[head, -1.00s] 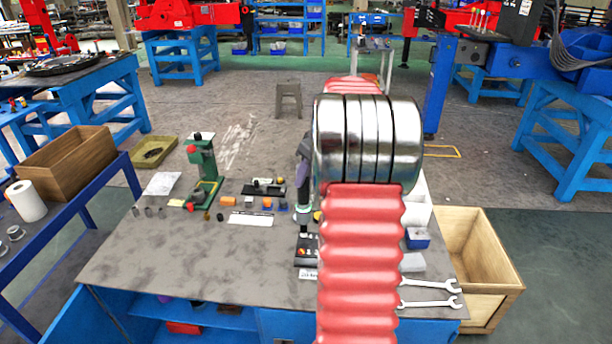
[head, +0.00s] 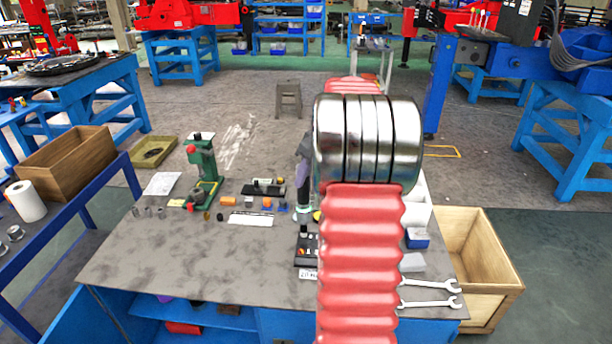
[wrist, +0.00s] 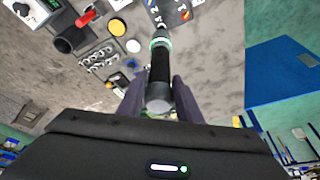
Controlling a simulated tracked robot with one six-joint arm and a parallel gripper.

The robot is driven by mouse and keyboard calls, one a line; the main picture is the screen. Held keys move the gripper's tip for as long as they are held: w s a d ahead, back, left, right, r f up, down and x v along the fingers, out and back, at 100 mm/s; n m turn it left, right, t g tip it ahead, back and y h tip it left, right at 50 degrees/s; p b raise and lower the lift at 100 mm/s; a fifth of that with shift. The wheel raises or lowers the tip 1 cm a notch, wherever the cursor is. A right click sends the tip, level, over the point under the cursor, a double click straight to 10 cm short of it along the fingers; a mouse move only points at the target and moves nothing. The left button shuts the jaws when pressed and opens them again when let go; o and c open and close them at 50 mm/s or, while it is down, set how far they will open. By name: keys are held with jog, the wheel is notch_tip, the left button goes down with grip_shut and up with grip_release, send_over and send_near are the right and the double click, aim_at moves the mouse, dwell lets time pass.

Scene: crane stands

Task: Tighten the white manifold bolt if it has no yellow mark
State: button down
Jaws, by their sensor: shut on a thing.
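My gripper (wrist: 152,90) is shut on a black, rod-shaped hand tool (wrist: 159,72) with a grey butt end and a white and green ring. The dark purple fingers lie on either side of it. In the head view the gripper (head: 303,172) is partly hidden behind my red arm, above the bench, with the tool roughly upright below it. A small dark block (head: 306,246) with orange and white bits, probably the manifold, sits just under the tool. It also shows at the top of the wrist view (wrist: 172,13). I cannot make out the white bolt or any yellow mark on it.
The grey bench (head: 180,255) carries a green press (head: 203,162), several small parts, a blue box (head: 417,238) and two wrenches (head: 430,285). A wooden crate (head: 500,255) stands right of the bench. The bench's front left is clear.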

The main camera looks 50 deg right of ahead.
jog(key=shift+f, duration=0.95)
dwell(3.9)
jog(key=shift+r, duration=0.1)
jog(key=shift+r, duration=2.5)
